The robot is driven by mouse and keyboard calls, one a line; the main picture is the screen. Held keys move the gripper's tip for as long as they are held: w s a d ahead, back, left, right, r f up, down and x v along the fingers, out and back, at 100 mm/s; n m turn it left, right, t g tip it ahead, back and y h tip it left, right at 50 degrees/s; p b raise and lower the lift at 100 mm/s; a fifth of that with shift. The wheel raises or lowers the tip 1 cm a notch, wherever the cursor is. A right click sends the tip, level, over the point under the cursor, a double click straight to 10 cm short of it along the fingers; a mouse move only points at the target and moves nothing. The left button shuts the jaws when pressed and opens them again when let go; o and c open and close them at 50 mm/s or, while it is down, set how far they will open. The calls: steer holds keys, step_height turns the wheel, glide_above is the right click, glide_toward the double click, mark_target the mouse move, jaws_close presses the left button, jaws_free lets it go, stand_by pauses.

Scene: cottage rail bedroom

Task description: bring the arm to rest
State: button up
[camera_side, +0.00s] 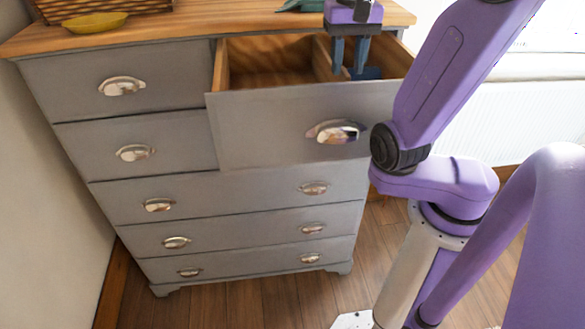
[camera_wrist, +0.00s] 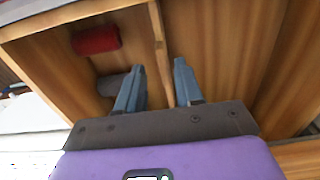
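My gripper (camera_side: 349,58) points down into the open top right drawer (camera_side: 275,128) of a grey dresser. Its two blue fingers are apart, and it also shows in the wrist view (camera_wrist: 158,92). A wooden divider (camera_wrist: 158,40) of the drawer shows between the fingers in the wrist view. I cannot tell whether the fingers touch it. Nothing else shows between them. A red rolled item (camera_wrist: 96,40) and a grey rolled item (camera_wrist: 114,83) lie in one compartment. A blue patch (camera_side: 368,73) shows in the right compartment in the side view, partly hidden by a finger.
The dresser's wooden top (camera_side: 185,22) holds a yellow dish (camera_side: 95,23), a wicker basket (camera_side: 100,5) and a green item (camera_side: 300,5). The other drawers are shut. The drawer walls and dresser top are close around my gripper. A white radiator (camera_side: 500,120) is at the right.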

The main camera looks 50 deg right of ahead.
stand_by(0.4)
step_height(320, 180, up, 16)
step_height(320, 180, down, 18)
steer(key=shift+a+r, duration=0.1)
steer(key=shift+r, duration=0.1)
steer(key=shift+w+a+r, duration=0.1)
steer(key=shift+w+a, duration=0.2)
steer(key=shift+w, duration=0.1)
stand_by(1.2)
